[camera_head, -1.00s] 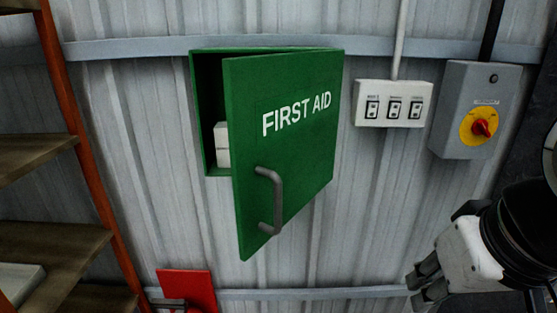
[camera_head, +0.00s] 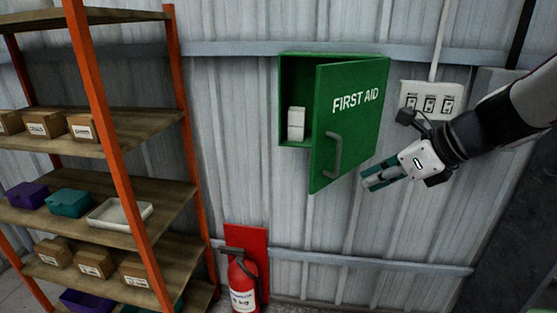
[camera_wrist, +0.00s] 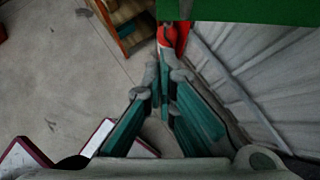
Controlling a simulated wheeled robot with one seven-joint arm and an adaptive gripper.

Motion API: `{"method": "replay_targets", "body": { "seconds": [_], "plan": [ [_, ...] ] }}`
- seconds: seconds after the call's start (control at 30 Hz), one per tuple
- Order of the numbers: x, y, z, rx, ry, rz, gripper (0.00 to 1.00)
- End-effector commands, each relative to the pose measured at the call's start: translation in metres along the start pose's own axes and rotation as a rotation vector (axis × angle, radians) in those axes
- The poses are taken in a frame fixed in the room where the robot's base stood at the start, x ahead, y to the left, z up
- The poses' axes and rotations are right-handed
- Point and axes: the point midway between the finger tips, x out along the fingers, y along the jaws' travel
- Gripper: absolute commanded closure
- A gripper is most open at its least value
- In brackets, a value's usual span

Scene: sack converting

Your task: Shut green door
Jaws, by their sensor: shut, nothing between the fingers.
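The green first aid door (camera_head: 347,118) stands partly open on its wall cabinet (camera_head: 296,75), hinged at the right, with a grey handle (camera_head: 334,155) near its free left edge. White boxes (camera_head: 296,123) show inside the cabinet through the gap. My gripper (camera_head: 365,181) is shut and empty, just right of and near the door's lower right part; I cannot tell whether it touches. In the wrist view my gripper's fingers (camera_wrist: 163,85) are together, and the green door (camera_wrist: 250,10) fills the top edge.
A shelf rack (camera_head: 125,149) with boxes and trays stands at the left. A red fire extinguisher (camera_head: 242,283) stands below the cabinet. A white switch panel (camera_head: 431,99) is on the wall at the right, behind my arm.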

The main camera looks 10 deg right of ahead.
Motion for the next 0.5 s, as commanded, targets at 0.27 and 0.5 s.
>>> {"method": "replay_targets", "body": {
  "seconds": [0.27, 0.5],
  "plan": [
    [0.054, 0.001, -0.002, -0.004, 0.004, 0.006, 1.0],
    [0.096, 0.002, 0.003, -0.008, 0.004, 0.004, 1.0]
  ]
}}
